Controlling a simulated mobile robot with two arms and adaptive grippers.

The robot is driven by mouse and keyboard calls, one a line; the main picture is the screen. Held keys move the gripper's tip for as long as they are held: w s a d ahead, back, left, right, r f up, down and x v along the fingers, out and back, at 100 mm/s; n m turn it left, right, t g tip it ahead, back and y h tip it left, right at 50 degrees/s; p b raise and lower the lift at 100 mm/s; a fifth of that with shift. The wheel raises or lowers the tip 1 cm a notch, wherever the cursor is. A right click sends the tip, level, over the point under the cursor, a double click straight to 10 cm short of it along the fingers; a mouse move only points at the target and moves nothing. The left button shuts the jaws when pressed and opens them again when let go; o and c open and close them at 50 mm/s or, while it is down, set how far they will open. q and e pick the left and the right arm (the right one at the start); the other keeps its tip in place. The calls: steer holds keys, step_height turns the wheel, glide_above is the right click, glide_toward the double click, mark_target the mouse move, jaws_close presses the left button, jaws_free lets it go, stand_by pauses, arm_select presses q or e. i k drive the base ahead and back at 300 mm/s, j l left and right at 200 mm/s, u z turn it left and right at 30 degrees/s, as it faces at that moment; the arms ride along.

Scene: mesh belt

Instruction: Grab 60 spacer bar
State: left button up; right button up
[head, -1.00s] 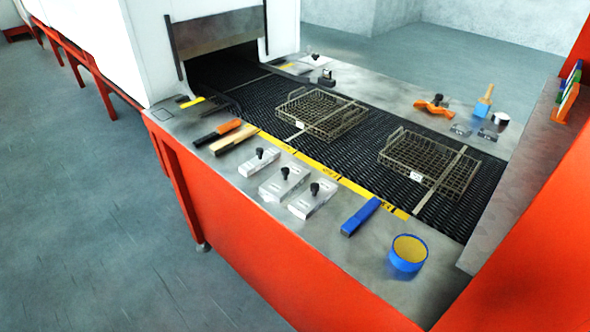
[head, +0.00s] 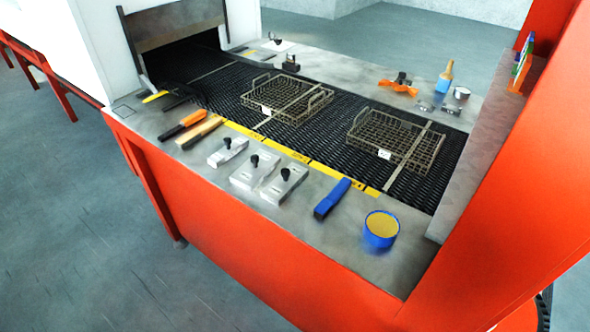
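Three grey metal blocks with black knobs lie in a row on the near metal ledge beside the belt. The left block (head: 227,153) looks narrowest, the middle block (head: 252,177) and the right block (head: 282,190) look wider. They may be the spacer bars, but their markings are too small to read, so I cannot tell which is the 60. Neither of my grippers is in view.
The black mesh belt (head: 330,125) carries two wire baskets (head: 263,107) (head: 360,143). An orange-handled tool (head: 185,124) and a wooden-handled tool (head: 200,133) lie left of the blocks. A blue tool (head: 332,199) and a blue tub (head: 381,242) stand right. A red frame (head: 510,190) rises at right.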

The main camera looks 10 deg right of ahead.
mark_target(289, 178)
steer(key=i+j+z, duration=0.1)
steer(key=z, duration=0.85)
steer(key=j+z, duration=0.35)
steer(key=j, duration=0.15)
steer(key=j+z, duration=0.35)
steer(key=j, duration=0.15)
steer(key=k+j+z, duration=0.1)
steer(key=j+z, duration=0.25)
steer(key=j, duration=0.15)
